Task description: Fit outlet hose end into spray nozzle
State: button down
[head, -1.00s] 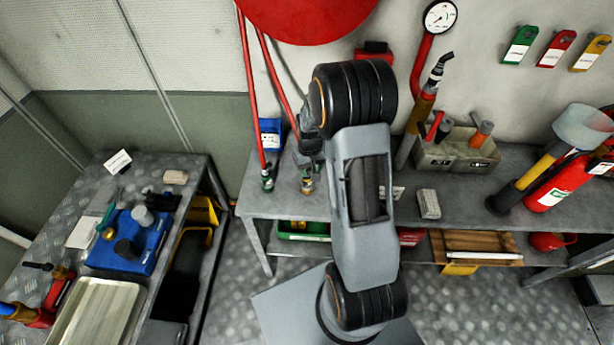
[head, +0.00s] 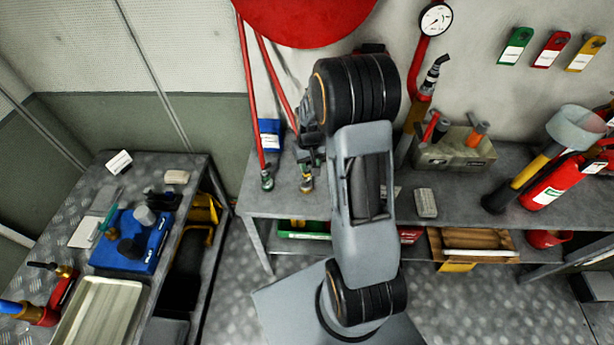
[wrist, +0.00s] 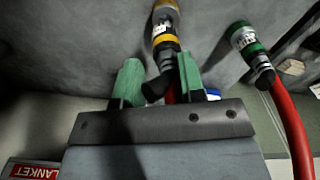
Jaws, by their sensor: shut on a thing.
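My gripper (wrist: 160,82) has green fingertips and is shut on a dark hose end (wrist: 157,87) just below a yellow-collared coupling (wrist: 165,38). The same coupling shows in the head view (head: 306,183), low over the left end of the back bench, below my gripper (head: 310,155), which is largely hidden by my arm. A red hose reaches down to it. A second red hose ends in a green-collared coupling (head: 267,181), which also shows at the right of the wrist view (wrist: 246,42). I cannot tell which part is the spray nozzle, nor whether the held end is seated.
The back bench (head: 360,190) carries a grey bin of tools (head: 450,150). A red extinguisher (head: 560,185) stands at the right. A blue box (head: 270,134) is behind the hoses. The left table holds a blue case (head: 128,245) and a metal tray (head: 100,310).

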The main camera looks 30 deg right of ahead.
jog(key=shift+r, duration=0.15)
jog(key=shift+r+p, duration=1.3)
jog(key=shift+r, duration=0.55)
